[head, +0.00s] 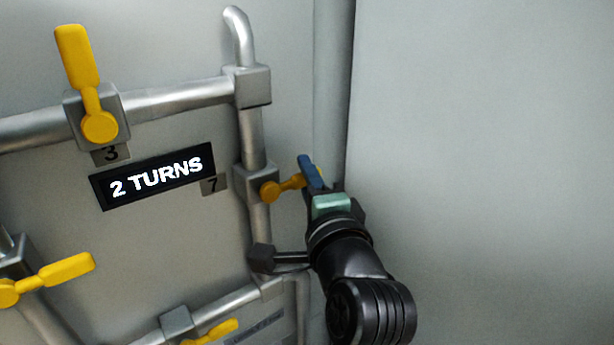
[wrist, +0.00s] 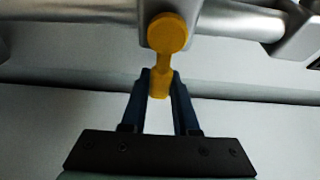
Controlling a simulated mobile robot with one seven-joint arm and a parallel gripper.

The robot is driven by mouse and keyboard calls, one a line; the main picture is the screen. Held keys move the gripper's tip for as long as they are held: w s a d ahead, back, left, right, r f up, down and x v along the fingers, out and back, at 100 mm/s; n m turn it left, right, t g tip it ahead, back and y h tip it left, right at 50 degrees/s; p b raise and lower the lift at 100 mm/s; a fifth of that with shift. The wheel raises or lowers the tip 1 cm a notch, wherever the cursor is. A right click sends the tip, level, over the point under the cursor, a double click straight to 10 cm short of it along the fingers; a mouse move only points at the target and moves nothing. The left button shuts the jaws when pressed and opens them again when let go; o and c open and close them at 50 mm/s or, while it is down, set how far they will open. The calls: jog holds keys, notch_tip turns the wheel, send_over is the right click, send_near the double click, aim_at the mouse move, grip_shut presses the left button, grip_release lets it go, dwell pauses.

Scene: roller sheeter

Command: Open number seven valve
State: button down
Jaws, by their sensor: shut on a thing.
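The number seven valve has a yellow handle (head: 286,187) on a grey block, beside the small "7" label (head: 214,184). The handle points right from its round hub in the head view. My gripper (head: 310,172) is at the handle's outer end, its blue fingers partly hiding that end. In the wrist view the handle (wrist: 166,62) hangs down from its hub (wrist: 168,33), and the blue fingers of my gripper (wrist: 161,85) are shut on its tip, one on each side.
A black sign (head: 155,178) reads "2 TURNS". Other yellow valve handles are the number three handle (head: 82,70) above left, one at lower left (head: 55,275) and one at the bottom (head: 215,332). Grey pipes (head: 180,98) run around them. A plain wall (head: 480,150) fills the right side.

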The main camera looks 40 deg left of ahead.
jog(key=shift+m+p, duration=0.3)
jog(key=shift+p, duration=0.8)
jog(key=shift+f+p, duration=0.1)
jog(key=shift+p, duration=0.5)
jog(key=m+p, duration=0.1)
jog(key=p, duration=0.1)
jog(key=m+g+p, duration=0.1)
jog(key=p, duration=0.2)
jog(key=shift+s+f+h, duration=0.15)
jog(key=shift+f+h, duration=0.2)
jog(key=shift+h, duration=0.05)
jog(key=s+a+f+m+g+p, duration=0.2)
jog(key=s+f+m+g+p, duration=0.3)
jog(key=p, duration=1.8)
jog(key=m+g, duration=0.1)
jog(key=m, duration=0.4)
jog(key=shift+s+m+g, duration=0.3)
jog(key=shift+m, duration=0.1)
jog(key=shift+s+f, duration=0.1)
jog(key=shift+f, duration=0.1)
jog(key=c, duration=0.7)
grip_release()
jog(key=shift+o, duration=0.2)
